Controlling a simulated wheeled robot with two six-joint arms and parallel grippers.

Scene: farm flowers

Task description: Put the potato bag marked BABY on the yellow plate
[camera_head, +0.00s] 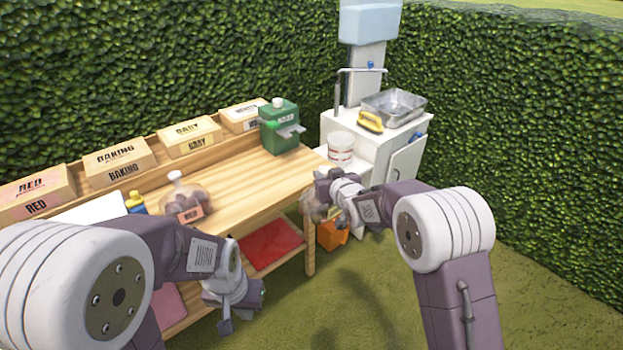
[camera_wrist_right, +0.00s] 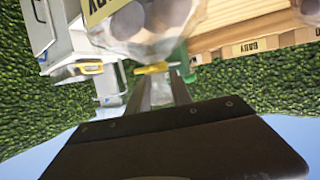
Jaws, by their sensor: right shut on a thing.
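My right gripper (camera_head: 322,190) is shut on a clear potato bag (camera_head: 309,209), held in the air just off the right end of the table. The right wrist view shows the fingers (camera_wrist_right: 158,88) at the bag's yellow tie, with potatoes (camera_wrist_right: 150,18) and part of a yellow label (camera_wrist_right: 103,9); the cut-off label seems to end in "Y". My left gripper (camera_head: 237,312) hangs low in front of the table, apart from everything; its jaw opening cannot be made out. I see no yellow plate in either view.
A red mat (camera_head: 268,247) lies below. A white sink cabinet (camera_head: 375,142) stands behind.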

